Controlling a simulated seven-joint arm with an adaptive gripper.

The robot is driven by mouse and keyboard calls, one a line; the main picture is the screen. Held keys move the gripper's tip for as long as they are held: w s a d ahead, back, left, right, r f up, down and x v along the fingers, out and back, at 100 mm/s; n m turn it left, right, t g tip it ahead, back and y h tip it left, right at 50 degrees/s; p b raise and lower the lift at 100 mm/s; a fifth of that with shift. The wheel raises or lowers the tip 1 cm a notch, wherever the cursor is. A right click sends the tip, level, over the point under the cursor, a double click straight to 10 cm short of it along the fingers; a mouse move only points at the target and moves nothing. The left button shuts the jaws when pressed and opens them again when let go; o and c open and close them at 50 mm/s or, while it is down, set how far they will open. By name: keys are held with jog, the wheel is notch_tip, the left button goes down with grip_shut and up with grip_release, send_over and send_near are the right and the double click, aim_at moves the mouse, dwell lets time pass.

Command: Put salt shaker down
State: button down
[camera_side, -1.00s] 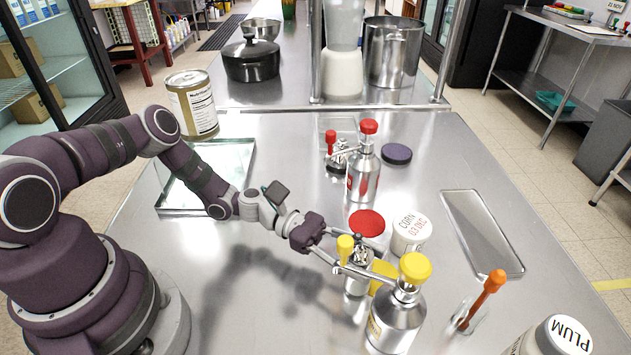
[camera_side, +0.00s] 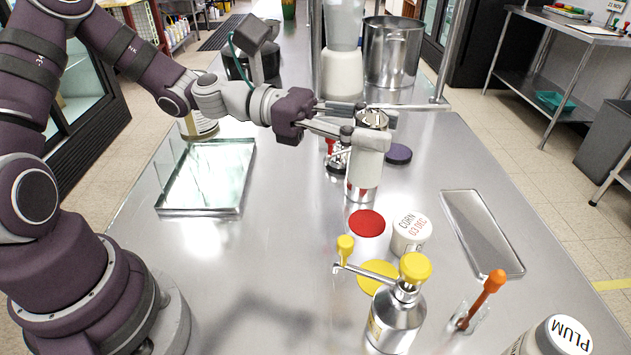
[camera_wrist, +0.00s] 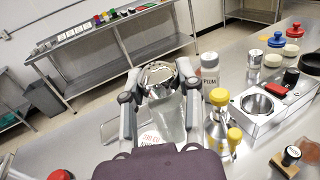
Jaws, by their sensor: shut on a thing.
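My gripper (camera_side: 365,138) is shut on the salt shaker (camera_side: 372,119), which has a shiny metal top.
A yellow disc (camera_side: 376,278) lies behind the yellow-topped pump bottle (camera_side: 395,320). A purple disc (camera_side: 398,154) lies right of the gripper. A glass tray (camera_side: 207,180) is at left; steel counter between is clear.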

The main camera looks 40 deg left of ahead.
jog(key=w+a+r+n+t+y, duration=0.1)
jog(key=w+a+n+t+y, duration=0.1)
jog(key=a+n+t+y, duration=0.5)
jog(key=w+a+r+n+t+y, duration=0.2)
jog(key=a+n+t+y, duration=0.15)
jog(key=a, duration=0.45)
jog(key=w+a+f+n+y, duration=0.45)
jog(key=w+f+y, duration=0.25)
jog(key=y, duration=0.3)
jog(key=f+n+y, duration=0.1)
jog(key=f+y, duration=0.1)
jog(key=f, duration=0.2)
jog(key=a+f+n+g+y, duration=0.1)
jog(key=f+n+y, duration=0.1)
jog(key=f, duration=0.3)
jog(key=s+a+f+n+g+y, duration=0.1)
jog(key=f+n+y, duration=0.1)
jog(key=f, duration=0.2)
jog(key=shift+s+a+f, duration=0.1)
jog(key=shift+a+f, duration=0.15)
jog(key=shift+f, duration=0.15)
jog(key=shift+f, duration=0.1)
jog(key=c, duration=0.7)
grip_release()
jog(key=shift+c, duration=0.2)
